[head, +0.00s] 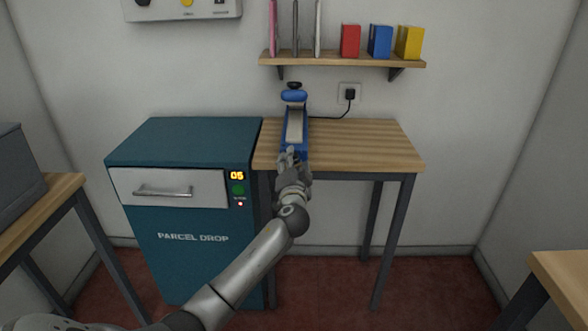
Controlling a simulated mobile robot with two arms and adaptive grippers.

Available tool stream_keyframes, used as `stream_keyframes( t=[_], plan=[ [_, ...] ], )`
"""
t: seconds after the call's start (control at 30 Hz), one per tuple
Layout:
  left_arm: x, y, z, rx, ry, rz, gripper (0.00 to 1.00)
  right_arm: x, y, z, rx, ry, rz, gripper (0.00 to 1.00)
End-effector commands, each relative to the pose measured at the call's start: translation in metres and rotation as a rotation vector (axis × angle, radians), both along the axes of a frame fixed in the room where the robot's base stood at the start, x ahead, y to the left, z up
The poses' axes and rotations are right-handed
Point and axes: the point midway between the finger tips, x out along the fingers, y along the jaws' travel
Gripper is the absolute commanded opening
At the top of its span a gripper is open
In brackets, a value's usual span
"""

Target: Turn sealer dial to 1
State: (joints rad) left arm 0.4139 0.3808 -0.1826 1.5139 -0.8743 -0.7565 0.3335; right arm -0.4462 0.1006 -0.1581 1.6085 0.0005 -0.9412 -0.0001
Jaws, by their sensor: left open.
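The blue sealer (304,138) stands on the left part of the wooden table (370,145). It is long and narrow with a pale strip along its top. Its far end is raised, with a blue part (293,96) and a small black piece on top. My left gripper (291,155) is at the near end of the sealer, at the table's front edge, and covers part of that end. It is open; I cannot tell whether it touches the sealer. I cannot make out the dial or its setting; my gripper may hide it. My right gripper is out of view.
A teal parcel drop cabinet (195,265) with a drawer handle and a lit "05" display adjoins the table on the left. A shelf (345,60) with folders and coloured boxes hangs above. A black cord runs to a wall socket (349,93). The table's right half is clear.

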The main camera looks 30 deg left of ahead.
Motion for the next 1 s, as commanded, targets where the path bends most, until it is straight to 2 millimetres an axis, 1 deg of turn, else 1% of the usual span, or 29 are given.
stream_keyframes(
  t=[0.17, 0.27, 0.5, 0.7, 0.83, 1.0],
  plan=[
    [-0.012, -0.009, -0.002, -0.002, -0.001, -0.003, 0.49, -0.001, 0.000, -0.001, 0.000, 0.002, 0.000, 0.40],
    [-0.025, -0.017, -0.003, -0.003, 0.001, -0.002, 0.49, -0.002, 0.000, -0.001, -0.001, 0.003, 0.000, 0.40],
    [-0.063, -0.041, -0.005, -0.003, 0.001, -0.002, 0.49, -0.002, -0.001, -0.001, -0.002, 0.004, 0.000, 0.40],
    [-0.088, -0.057, -0.005, -0.002, 0.000, -0.001, 0.49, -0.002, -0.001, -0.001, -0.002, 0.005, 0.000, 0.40],
    [-0.096, -0.063, -0.005, -0.001, 0.000, -0.001, 0.49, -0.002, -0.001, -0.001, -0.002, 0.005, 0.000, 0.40],
    [-0.100, -0.065, -0.005, 0.000, 0.001, -0.001, 0.49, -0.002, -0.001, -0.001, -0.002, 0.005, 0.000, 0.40]
  ],
)
